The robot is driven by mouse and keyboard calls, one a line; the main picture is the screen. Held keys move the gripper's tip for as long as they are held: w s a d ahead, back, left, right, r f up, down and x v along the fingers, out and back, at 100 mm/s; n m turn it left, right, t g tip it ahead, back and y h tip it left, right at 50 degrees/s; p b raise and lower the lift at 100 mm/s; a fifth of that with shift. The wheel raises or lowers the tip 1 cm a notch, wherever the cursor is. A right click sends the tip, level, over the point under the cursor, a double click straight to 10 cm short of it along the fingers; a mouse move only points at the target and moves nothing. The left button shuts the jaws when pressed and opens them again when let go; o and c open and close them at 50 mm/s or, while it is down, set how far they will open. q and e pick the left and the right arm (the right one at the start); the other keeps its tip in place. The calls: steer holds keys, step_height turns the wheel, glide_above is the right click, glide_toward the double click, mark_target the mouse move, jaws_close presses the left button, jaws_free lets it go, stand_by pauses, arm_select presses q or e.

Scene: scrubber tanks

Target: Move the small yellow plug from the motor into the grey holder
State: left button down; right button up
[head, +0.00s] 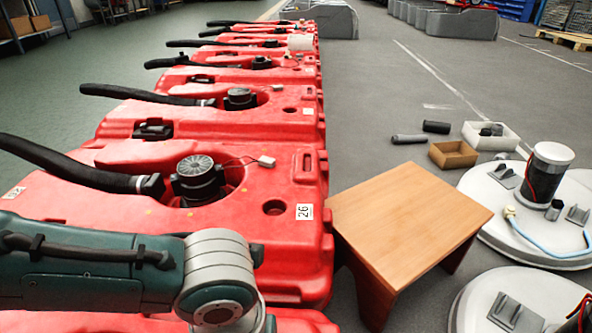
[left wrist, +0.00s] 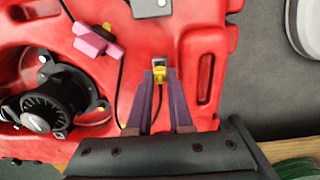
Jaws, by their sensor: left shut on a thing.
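In the left wrist view the small yellow plug (left wrist: 159,77) sits between the fingertips of my left gripper (left wrist: 160,74), which is shut on it. A dark cable trails from the plug back between the fingers. A small pale grey piece (left wrist: 159,62) shows right at the plug's far end; it looks like the grey holder, but I cannot tell whether the plug is seated in it. The black motor (left wrist: 45,103) is to the left in the red tank. The left gripper is outside the head view, where only its arm shows. My right gripper is not in view.
A pink-purple connector piece (left wrist: 92,40) with a black cable lies up left of the gripper. Red tanks (head: 110,215) with black hoses stand in a row. A wooden stool (head: 408,215) is right of them. White round scrubber parts (head: 525,300) lie at far right.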

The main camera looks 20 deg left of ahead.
arm_select(q)
steer(key=shift+f, duration=0.25)
steer(key=shift+f+b, duration=0.65)
steer(key=shift+b, duration=0.2)
steer(key=c, duration=0.7)
jaws_free()
steer(key=o, duration=0.4)
steer(key=shift+s+a, duration=0.1)
steer(key=shift+a, duration=0.1)
steer(key=shift+d, duration=0.1)
steer(key=shift+d+r+p, duration=0.1)
steer(key=shift+r+p, duration=0.4)
steer(key=shift+r, duration=0.05)
step_height(320, 180, up, 8)
steer(key=p, duration=0.7)
steer(key=shift+f+p, duration=0.15)
steer(key=shift+p, duration=0.25)
steer(key=shift+f, duration=0.1)
